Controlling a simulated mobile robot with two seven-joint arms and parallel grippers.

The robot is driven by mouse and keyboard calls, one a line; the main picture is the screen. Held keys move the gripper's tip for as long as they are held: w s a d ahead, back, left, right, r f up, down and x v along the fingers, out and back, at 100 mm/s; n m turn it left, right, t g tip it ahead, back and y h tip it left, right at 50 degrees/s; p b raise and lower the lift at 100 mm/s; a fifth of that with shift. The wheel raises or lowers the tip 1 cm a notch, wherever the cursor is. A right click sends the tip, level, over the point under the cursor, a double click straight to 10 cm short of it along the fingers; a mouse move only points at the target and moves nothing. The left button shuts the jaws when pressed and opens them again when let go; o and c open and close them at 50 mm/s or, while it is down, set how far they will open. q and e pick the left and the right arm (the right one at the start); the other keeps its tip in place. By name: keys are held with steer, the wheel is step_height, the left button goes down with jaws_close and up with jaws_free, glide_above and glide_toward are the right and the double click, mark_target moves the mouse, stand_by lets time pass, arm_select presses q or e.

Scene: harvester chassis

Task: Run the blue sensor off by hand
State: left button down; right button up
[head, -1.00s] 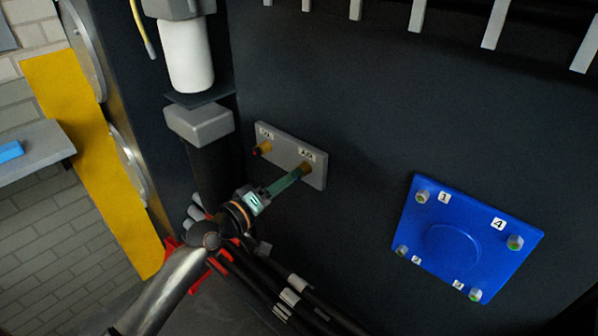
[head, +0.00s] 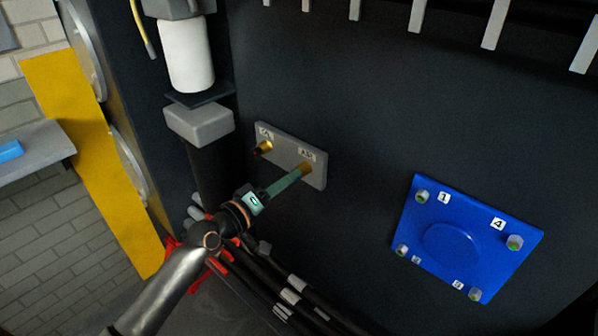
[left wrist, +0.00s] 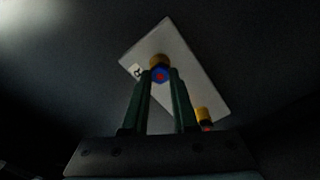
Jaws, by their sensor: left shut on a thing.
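The blue sensor (left wrist: 160,75) shows in the left wrist view as a blue hexagonal end with a red centre, in front of a brass fitting (left wrist: 158,60). The fitting is on a light grey plate (head: 284,158) on the dark wall. My left gripper (head: 302,171) reaches the plate's right-hand fitting in the head view. Its green fingers are shut on the blue sensor, one on each side in the left wrist view. The fingers hide the sensor in the head view. My right gripper is in neither view.
A second brass fitting with a red end (head: 262,148) sits at the plate's left. A blue cover (head: 447,222) with numbered bolts is on the wall at the right. Black hoses (head: 285,290) run below my left arm. A white cylinder (head: 187,57) stands upper left.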

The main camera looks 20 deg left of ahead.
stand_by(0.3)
arm_select(q)
steer(key=n+p, duration=0.2)
steer(key=n, duration=1)
steer(key=n+p, duration=0.2)
steer(key=n, duration=1.1)
steer(key=shift+s+a+f, duration=0.1)
steer(key=shift+s, duration=0.1)
steer(key=c, duration=0.6)
jaws_free()
steer(key=shift+c, duration=0.4)
steer(key=shift+c, duration=0.8)
